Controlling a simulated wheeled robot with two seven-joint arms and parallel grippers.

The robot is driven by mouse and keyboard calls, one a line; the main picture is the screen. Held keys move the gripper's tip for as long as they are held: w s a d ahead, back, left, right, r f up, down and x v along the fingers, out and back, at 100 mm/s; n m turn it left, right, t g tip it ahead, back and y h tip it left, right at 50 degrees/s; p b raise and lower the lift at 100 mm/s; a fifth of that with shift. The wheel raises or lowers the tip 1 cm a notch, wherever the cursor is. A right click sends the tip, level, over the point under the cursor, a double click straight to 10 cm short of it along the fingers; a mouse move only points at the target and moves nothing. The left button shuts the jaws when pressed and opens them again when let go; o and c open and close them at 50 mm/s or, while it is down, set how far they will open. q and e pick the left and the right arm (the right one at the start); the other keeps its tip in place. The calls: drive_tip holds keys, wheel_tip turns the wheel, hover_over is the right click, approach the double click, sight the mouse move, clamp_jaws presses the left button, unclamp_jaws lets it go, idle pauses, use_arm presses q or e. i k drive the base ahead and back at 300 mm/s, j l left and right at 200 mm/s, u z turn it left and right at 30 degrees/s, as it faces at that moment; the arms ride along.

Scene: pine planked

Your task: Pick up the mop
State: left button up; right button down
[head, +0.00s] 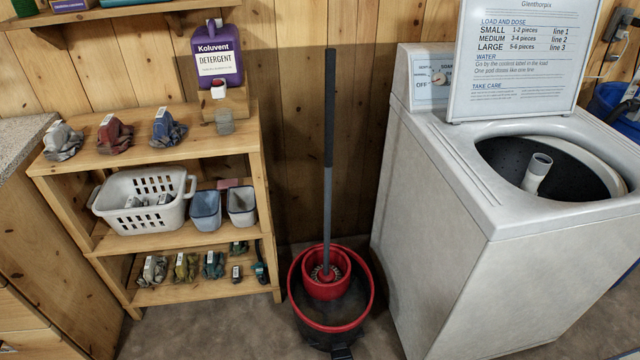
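The mop (328,190) stands upright between the shelf unit and the washing machine in the head view. Its long handle is black on the upper part and grey below. Its pale mop head (325,274) sits in a red wringer basket (327,291), largely hidden by the basket's wall. The basket is in a dark bucket with a red rim (292,300) that stands on the floor. A black part, perhaps a pedal, sticks out at the bucket's front. Neither of my grippers can be made out in this view.
A wooden shelf unit (190,240) with cloth bundles, a white basket (143,217) and bins stands left. A purple detergent bottle (215,60) is above it. An open-topped washing machine (425,210) with a sign (525,60) stands right. The plank wall is behind the mop.

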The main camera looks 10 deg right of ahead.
sight(326, 273)
drive_tip(key=z, duration=0.35)
drive_tip(key=i+j+z, duration=0.15)
drive_tip(key=j+z, duration=0.45)
drive_tip(key=j, duration=0.25)
drive_tip(key=i+j+z, duration=0.1)
drive_tip(key=j, duration=0.55)
drive_tip(key=i+j, duration=0.1)
drive_tip(key=j, duration=0.6)
drive_tip(key=i+j+z, duration=0.15)
drive_tip(key=j, duration=0.5)
